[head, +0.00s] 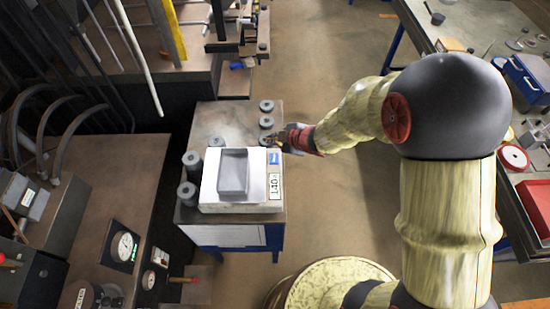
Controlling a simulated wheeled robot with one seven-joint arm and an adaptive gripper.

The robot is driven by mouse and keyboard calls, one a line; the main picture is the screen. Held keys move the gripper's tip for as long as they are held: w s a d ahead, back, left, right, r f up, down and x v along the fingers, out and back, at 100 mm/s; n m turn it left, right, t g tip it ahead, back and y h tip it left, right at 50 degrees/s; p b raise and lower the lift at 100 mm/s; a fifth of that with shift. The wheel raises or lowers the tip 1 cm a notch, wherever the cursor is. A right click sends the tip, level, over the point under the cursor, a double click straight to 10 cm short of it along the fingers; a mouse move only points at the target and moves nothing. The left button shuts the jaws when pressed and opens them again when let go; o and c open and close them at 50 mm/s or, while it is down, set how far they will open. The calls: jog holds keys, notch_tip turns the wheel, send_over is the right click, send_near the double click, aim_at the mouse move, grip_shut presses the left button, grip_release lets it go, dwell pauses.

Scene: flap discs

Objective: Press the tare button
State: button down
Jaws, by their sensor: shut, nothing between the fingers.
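A scale (240,208) with a white top plate stands on a small bench. A grey open tray (233,174) sits on the plate and looks empty. The scale's right side strip carries a dark-on-white readout (275,187), its characters too small to read surely. Above it on the same strip is a small blue patch (274,158), which may be the tare button; I cannot read any marking on it. My gripper (272,139) is shut and empty, just beyond the strip's far end. I cannot tell whether its fingertips touch anything.
Grey flap discs lie loose on the bench (225,118), one (266,106) near its far right corner. Stacks of discs (192,162) stand left of the scale. Floor (340,195) is open to the right. A worktable with a blue box (528,80) stands at far right.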

aim_at(273, 160)
jog(key=shift+f, duration=0.15)
notch_tip(273, 160, down, 8)
jog(key=b, duration=0.8)
jog(key=shift+f, duration=0.25)
jog(key=shift+f, duration=0.15)
dwell(0.9)
jog(key=shift+f+b, duration=0.3)
jog(key=shift+b, duration=0.1)
jog(key=shift+f+b, duration=0.3)
jog(key=shift+f, duration=0.1)
dwell(0.6)
jog(key=shift+r, duration=0.15)
jog(key=shift+r+p, duration=0.7)
jog(key=shift+p, duration=0.2)
